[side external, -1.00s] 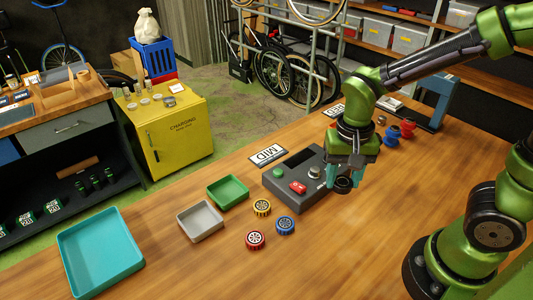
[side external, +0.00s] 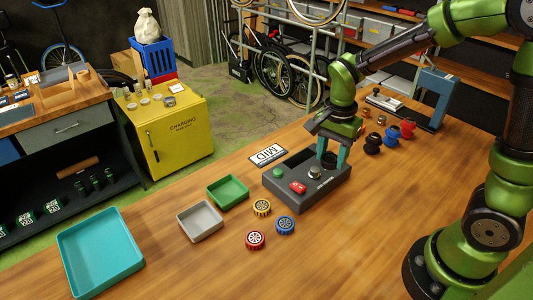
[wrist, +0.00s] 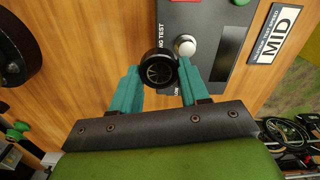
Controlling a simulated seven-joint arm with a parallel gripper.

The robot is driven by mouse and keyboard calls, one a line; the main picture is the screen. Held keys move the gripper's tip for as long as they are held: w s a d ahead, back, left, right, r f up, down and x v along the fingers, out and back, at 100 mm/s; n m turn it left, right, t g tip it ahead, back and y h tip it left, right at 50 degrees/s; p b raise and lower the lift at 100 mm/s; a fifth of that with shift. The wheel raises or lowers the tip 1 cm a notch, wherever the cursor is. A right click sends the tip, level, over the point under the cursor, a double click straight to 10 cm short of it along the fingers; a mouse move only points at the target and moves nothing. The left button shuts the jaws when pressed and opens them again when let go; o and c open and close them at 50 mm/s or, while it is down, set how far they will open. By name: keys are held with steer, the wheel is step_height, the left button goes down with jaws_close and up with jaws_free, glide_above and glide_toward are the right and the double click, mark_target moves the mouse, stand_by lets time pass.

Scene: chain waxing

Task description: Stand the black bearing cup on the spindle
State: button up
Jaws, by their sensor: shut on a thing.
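My gripper (side external: 333,163) is above the right end of the dark grey tester box. In the wrist view its teal fingers are on either side of the black bearing cup (wrist: 160,68), shut on it near their tips. The cup's round open end and ribbed inside face the wrist camera. In the side view the cup is a dark shape between the fingers, hard to make out. A silver round-topped post (side external: 315,172), seemingly the spindle, stands on the tester box, left of the fingers. It also shows in the wrist view (wrist: 185,45), just up and right of the cup.
The tester box (side external: 290,196) carries a green button and a red switch. Black, blue and red spool-like parts (side external: 408,129) stand behind on the right. Three small wheels (side external: 285,226) and green, grey and teal trays (side external: 100,252) lie to the left.

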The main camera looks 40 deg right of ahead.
mark_target(316, 168)
steer(key=w, duration=0.3)
steer(key=shift+w+f, duration=0.35)
steer(key=shift+f, duration=0.7)
steer(key=shift+w+f, duration=0.15)
steer(key=shift+f, duration=0.75)
steer(key=o, duration=1)
steer(key=shift+f, duration=0.15)
steer(key=shift+o, duration=0.2)
